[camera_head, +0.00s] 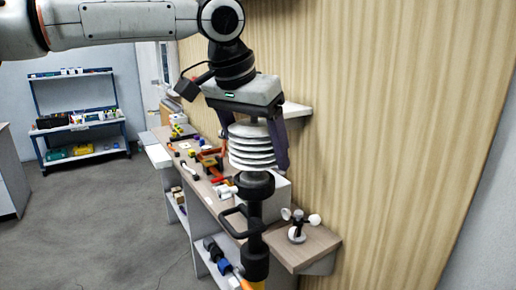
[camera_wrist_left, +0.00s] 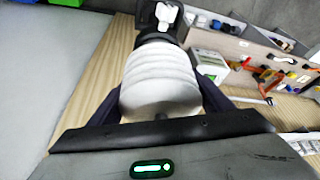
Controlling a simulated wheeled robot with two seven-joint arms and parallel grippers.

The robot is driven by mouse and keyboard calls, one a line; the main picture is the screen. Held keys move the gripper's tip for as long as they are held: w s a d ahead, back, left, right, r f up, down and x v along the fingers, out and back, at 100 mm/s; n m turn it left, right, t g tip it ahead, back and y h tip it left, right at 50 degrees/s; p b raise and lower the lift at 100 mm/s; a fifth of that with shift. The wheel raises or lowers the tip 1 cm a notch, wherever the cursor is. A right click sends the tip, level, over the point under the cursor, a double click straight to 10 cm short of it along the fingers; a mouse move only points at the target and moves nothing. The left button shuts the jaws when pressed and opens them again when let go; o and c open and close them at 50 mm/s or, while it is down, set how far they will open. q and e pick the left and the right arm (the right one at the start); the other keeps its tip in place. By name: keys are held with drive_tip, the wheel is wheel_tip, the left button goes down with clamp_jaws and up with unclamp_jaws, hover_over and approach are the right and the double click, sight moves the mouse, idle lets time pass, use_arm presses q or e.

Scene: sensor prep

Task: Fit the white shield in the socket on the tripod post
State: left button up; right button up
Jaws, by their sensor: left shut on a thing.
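The white shield (camera_head: 252,152), a stack of ribbed white plates, is upright between the fingers of my left gripper (camera_head: 254,140), which is shut on it from above. The dark tripod post (camera_head: 256,228) stands below, with its black round socket (camera_head: 254,186) at the top. The shield's lower end is right over the socket; I cannot tell whether it is seated in it. In the left wrist view the shield (camera_wrist_left: 160,78) fills the middle, and a black part (camera_wrist_left: 158,38) shows just beyond its far end. My right gripper is not in view.
A long workbench (camera_head: 308,248) against the wood-panelled wall (camera_head: 390,100) carries tools and a small cup anemometer (camera_head: 297,228). A black handle (camera_head: 232,222) sticks out left of the post. A blue shelf rack (camera_head: 80,125) stands far left; the floor (camera_head: 90,220) between is open.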

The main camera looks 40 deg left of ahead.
use_arm(q)
drive_tip(key=shift+f, duration=0.55)
idle(0.4)
drive_tip(key=o, duration=1.4)
drive_tip(key=shift+r, duration=0.1)
drive_tip(key=shift+r, duration=3.45)
drive_tip(key=shift+f, duration=0.1)
